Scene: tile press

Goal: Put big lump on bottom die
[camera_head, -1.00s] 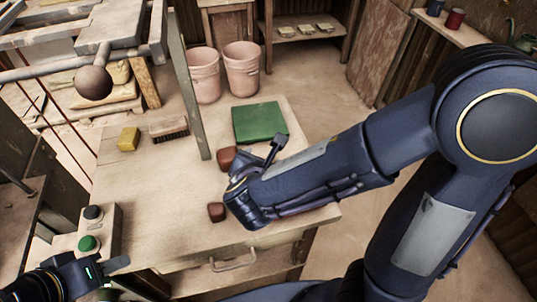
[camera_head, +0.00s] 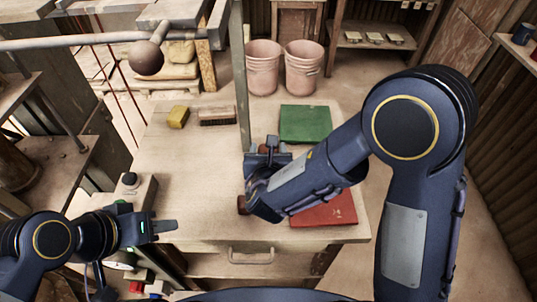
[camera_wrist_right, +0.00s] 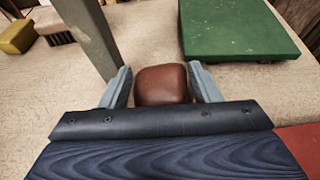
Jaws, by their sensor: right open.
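The big lump, a red-brown block (camera_wrist_right: 163,84), lies on the worktable in the right wrist view. My right gripper (camera_wrist_right: 163,88) is open, with one finger on each side of the lump; I cannot tell whether they touch it. In the head view the right gripper (camera_head: 268,146) mostly hides this lump. A smaller red-brown lump (camera_head: 241,204) lies nearer the front, partly behind my right arm. My left gripper (camera_head: 163,227) hovers at the table's front left, beside a button box; its jaw opening is unclear. I cannot make out the bottom die for certain.
A green board (camera_head: 305,125) lies behind the right gripper and a red board (camera_head: 328,209) to its right front. A grey post (camera_head: 242,80) rises close on the left. A yellow sponge (camera_head: 178,117) and a brush (camera_head: 217,116) lie at the back left. The table's middle left is clear.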

